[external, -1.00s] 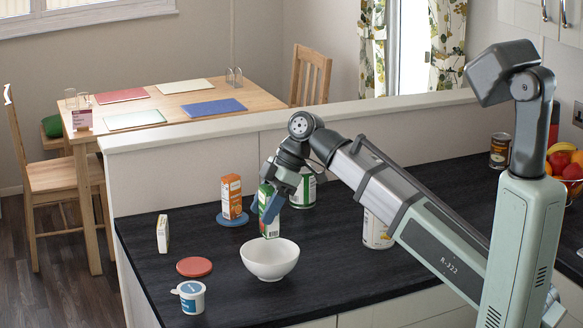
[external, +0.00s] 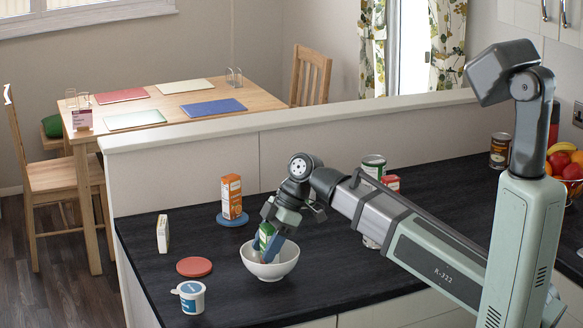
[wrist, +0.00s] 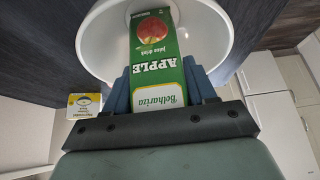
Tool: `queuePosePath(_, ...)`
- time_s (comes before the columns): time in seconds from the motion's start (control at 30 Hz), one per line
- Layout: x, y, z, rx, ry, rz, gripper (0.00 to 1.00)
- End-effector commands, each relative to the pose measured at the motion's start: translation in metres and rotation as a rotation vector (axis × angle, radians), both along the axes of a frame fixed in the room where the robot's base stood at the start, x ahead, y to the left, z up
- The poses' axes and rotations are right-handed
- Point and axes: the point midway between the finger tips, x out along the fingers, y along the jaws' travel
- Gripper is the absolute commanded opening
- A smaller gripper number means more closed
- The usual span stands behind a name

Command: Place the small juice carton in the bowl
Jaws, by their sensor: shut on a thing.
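The small juice carton (external: 265,237) is green and white. In the wrist view the carton (wrist: 158,70) shows "APPLE juice drink" and a red apple. My gripper (external: 268,246) is shut on it, with a blue finger on each side. The white bowl (external: 283,268) stands on the dark counter, and the carton's lower end is down inside it. In the wrist view the bowl's rim (wrist: 225,62) surrounds the far end of the carton. Whether the carton touches the bowl's bottom is hidden.
An orange carton (external: 231,197) stands on a blue coaster (external: 232,220) behind the bowl. A red coaster (external: 194,267), a white tub (external: 191,297) and a small white box (external: 163,234) are to the left. Cans (external: 374,166) stand behind my arm.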

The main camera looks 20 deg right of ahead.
Motion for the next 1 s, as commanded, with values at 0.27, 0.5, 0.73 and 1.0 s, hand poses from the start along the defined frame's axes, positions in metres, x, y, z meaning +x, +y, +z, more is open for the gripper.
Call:
queuePosePath(0.27, 0.0003, 0.0001, -0.0012, 0.0, -0.001, 0.0, 0.18)
queuePosePath(0.5, 0.0003, 0.0001, -0.0035, 0.0, 0.0, 0.0, 0.67)
queuePosePath(0.73, 0.0002, 0.0001, -0.0034, 0.0, 0.0, 0.0, 0.81)
queuePosePath(1.0, 0.0004, -0.0005, 0.0009, 0.0, -0.001, 0.0, 0.81)
